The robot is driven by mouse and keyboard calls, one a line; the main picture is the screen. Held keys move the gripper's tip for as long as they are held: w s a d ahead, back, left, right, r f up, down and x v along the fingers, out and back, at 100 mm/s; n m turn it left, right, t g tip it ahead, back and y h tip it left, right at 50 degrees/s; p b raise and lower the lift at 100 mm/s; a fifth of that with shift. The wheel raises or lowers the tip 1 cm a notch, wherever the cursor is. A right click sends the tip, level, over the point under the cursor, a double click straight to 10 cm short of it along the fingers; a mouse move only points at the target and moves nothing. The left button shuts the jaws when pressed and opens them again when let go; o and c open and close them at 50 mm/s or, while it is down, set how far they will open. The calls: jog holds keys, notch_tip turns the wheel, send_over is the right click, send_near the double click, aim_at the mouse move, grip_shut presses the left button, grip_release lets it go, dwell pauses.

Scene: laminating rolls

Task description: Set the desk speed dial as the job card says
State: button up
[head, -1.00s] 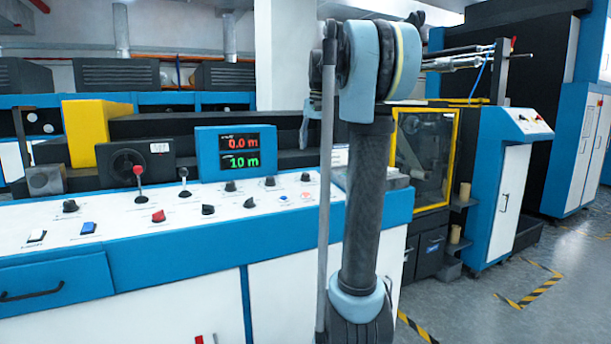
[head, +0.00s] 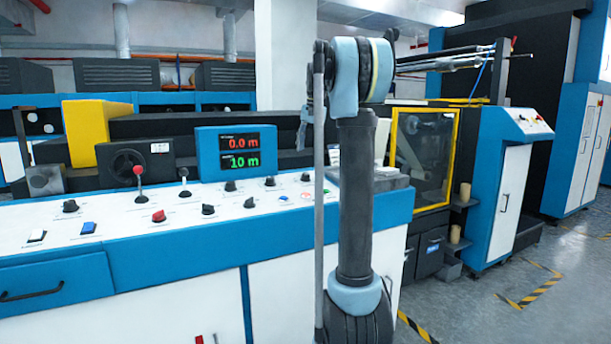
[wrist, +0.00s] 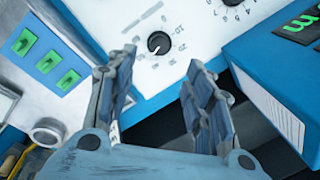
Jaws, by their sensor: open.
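In the wrist view a black round dial (wrist: 158,43) with a white pointer sits on the white panel, inside a printed scale with marks such as 10, 20 and 30. I cannot tell whether it is the speed dial. My gripper (wrist: 160,78) is open and empty, its two fingers apart below the dial in the picture, not touching it. In the head view several black knobs (head: 270,182) line the white desk top (head: 120,222). The display (head: 235,152) reads 0.0 m in red and 10 m in green. No job card is readable.
A red-topped lever (head: 138,172), a shorter lever (head: 184,178) and a red knob (head: 158,216) stand on the desk. In the wrist view the blue display housing (wrist: 270,85) is close on the right, and green switches (wrist: 47,61) are at left.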

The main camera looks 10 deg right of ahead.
aim_at(306, 173)
jog(key=f, duration=0.3)
jog(key=a+f, duration=0.1)
jog(key=f, duration=0.7)
jog(key=shift+w+a, duration=0.15)
jog(key=shift+w, duration=0.2)
jog(key=c, duration=0.9)
